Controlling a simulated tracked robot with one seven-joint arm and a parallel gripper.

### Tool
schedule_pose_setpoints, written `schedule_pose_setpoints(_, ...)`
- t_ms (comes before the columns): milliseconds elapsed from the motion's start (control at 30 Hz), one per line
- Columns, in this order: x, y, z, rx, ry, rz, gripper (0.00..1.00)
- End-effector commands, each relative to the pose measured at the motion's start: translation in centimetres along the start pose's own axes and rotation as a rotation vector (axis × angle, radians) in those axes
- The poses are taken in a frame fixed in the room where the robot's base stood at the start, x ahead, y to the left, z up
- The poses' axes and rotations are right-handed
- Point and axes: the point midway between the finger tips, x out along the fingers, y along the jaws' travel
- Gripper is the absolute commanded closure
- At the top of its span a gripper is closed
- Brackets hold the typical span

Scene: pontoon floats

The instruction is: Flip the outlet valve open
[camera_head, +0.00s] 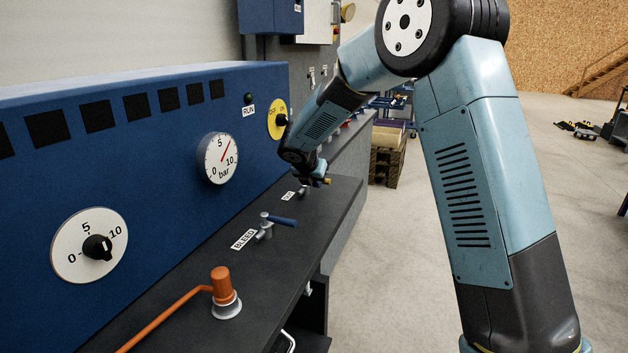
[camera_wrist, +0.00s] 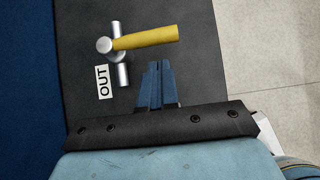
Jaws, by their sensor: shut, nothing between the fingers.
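The outlet valve has a grey metal body and a yellow lever (camera_wrist: 146,38). In the wrist view the lever points right, roughly crosswise to the short metal pipe (camera_wrist: 122,74), beside the OUT label (camera_wrist: 103,82). My gripper (camera_wrist: 160,66) is shut and empty. Its blue fingertips lie just below the lever in that view and look apart from it; their height above the bench is hard to tell. In the head view my gripper (camera_head: 320,172) is over the valve and hides most of it; only the yellow lever tip (camera_head: 327,181) and part of the body show.
The bleed valve with a blue lever (camera_head: 282,221) stands nearer on the dark bench (camera_head: 200,300). An orange lever (camera_head: 222,285) is nearer still. A blue panel (camera_head: 170,170) with a gauge (camera_head: 218,158) and dials rises along the left. Open floor lies right.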

Motion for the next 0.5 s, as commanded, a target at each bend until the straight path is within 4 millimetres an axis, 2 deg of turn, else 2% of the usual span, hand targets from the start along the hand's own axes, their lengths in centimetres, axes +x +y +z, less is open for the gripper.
schedule_pose_setpoints(200,1.4,0.0,1.1,0.000,0.000,0.000,1.00)
schedule_pose_setpoints(500,1.6,0.0,1.3,0.000,0.000,0.000,1.00)
